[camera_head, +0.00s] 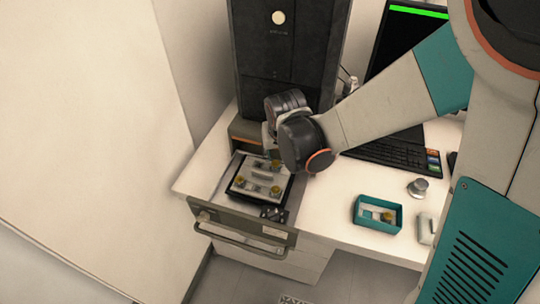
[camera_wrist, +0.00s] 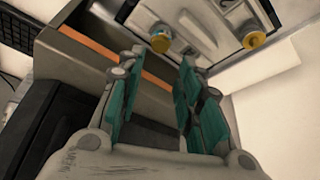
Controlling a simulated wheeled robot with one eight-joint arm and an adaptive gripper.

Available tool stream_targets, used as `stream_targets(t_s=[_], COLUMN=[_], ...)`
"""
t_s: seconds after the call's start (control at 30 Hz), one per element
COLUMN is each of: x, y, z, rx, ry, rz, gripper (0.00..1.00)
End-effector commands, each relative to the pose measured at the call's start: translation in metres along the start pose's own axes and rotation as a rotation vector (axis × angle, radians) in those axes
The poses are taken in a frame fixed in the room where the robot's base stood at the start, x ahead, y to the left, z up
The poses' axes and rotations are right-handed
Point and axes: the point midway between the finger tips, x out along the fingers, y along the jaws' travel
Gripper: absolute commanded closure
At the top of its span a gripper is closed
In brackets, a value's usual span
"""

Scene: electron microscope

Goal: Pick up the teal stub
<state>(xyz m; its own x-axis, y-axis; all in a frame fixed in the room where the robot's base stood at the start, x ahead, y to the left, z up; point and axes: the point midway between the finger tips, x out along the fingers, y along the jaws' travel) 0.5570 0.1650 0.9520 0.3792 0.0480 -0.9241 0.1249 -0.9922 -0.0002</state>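No plainly teal stub stands out. In the wrist view, a small yellow piece (camera_wrist: 161,43) shows a hint of blue at its upper edge and sits on a light plate (camera_wrist: 205,30); whether it is the teal stub I cannot tell. A second yellow piece (camera_wrist: 255,40) sits to its right. My gripper (camera_wrist: 158,62) has its two teal-padded fingers apart with nothing visible between them. It is near the plate, apart from the pieces as far as I can see. In the head view my wrist hides most of the gripper and part of the plate's far end.
The open drawer (camera_head: 240,218) holds the black platform (camera_head: 242,199). A dark column (camera_head: 285,70) stands behind it. A teal-rimmed tray (camera_head: 377,227) with a yellow piece, a grey round object (camera_head: 418,188) and a keyboard (camera_head: 390,152) are on the right. White tabletop (camera_head: 335,188) lies between.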

Motion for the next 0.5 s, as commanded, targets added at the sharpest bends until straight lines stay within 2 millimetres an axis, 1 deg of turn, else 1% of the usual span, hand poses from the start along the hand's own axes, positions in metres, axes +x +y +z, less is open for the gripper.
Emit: stream_targets(t_s=[0.03,0.27,0.33,0.5], x=[0.006,0.013,0.018,0.04], y=[0.0,0.001,0.001,0.002], z=[0.001,0.001,0.003,0.013], rx=[0.001,0.001,0.002,0.002], ry=[0.0,0.0,0.0,0.0], rz=[0.0,0.0,0.0,0.001], gripper=[0.67,0.67,0.67,0.67])
